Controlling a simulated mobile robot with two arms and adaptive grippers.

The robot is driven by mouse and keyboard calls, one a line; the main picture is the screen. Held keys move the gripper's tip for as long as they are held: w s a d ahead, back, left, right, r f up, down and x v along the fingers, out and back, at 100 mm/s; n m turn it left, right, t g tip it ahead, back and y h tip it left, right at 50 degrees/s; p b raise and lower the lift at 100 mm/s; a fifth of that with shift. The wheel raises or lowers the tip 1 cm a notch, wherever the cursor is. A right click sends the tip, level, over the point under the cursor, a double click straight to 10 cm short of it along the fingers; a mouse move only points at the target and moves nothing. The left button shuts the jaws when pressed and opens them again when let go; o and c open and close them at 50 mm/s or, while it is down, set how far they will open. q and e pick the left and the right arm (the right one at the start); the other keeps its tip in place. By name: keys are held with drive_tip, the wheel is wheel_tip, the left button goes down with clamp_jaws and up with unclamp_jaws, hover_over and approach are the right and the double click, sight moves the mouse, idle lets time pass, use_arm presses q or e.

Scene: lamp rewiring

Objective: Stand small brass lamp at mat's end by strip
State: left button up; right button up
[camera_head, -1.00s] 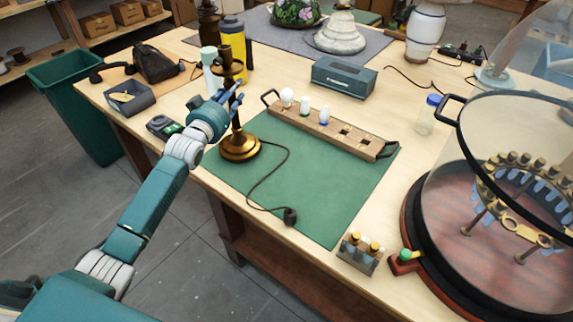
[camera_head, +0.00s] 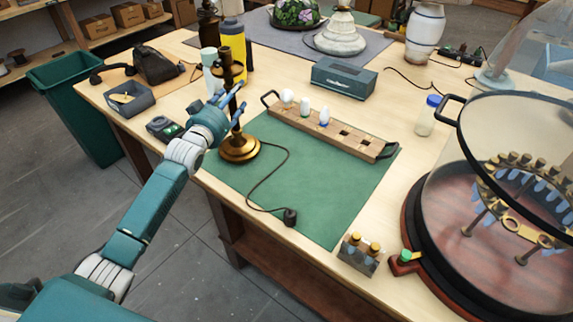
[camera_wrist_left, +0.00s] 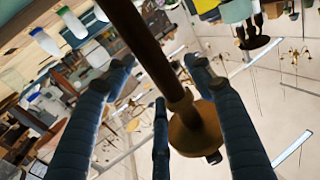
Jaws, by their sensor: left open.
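The small brass lamp (camera_head: 239,148) stands upright on the left corner of the green mat (camera_head: 310,200); its dark cord and plug trail across the mat. The wooden strip (camera_head: 330,133) with white bulbs and empty sockets lies along the mat's far edge. My left gripper (camera_head: 240,98) is open at the lamp's stem, its fingers on both sides of it. In the left wrist view the brown stem (camera_wrist_left: 150,50) passes between the open fingers (camera_wrist_left: 160,75); whether they touch it is unclear. My right gripper is out of view.
A yellow bottle (camera_head: 232,45) and a taller dark stand are close behind the lamp. A grey tray (camera_head: 130,98) and a small meter (camera_head: 163,127) lie left. A grey-blue box (camera_head: 343,78) stands behind the strip. The mat's middle is clear apart from the cord.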

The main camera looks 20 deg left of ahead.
use_arm(q)
drive_tip(key=s, duration=1.2)
drive_tip(key=s+d+f+m+g, duration=0.1)
drive_tip(key=s+d+f+g, duration=0.2)
drive_tip(key=s+d+f, duration=0.4)
drive_tip(key=s+d+f+g, duration=0.4)
drive_tip(key=s+f, duration=0.2)
drive_tip(key=f, duration=0.3)
drive_tip(key=s+d+f+g, duration=0.2)
drive_tip(key=s, duration=0.6)
drive_tip(key=s+d+f+m+g, duration=0.1)
drive_tip(key=s+d+f+g, duration=0.15)
drive_tip(key=s, duration=0.45)
drive_tip(key=s+d+f+g, duration=0.2)
drive_tip(key=s+d+g, duration=0.1)
drive_tip(key=s, duration=0.5)
wheel_tip(320, 180, down, 26)
drive_tip(key=s+f+g, duration=0.1)
drive_tip(key=s+a+f+b, duration=0.1)
drive_tip(key=s+f, duration=0.7)
drive_tip(key=s+a+f+g, duration=0.1)
drive_tip(key=s+a+f, duration=0.1)
drive_tip(key=s+f, duration=0.7)
drive_tip(key=shift+s+a+b, duration=0.3)
drive_tip(key=shift+b, duration=0.05)
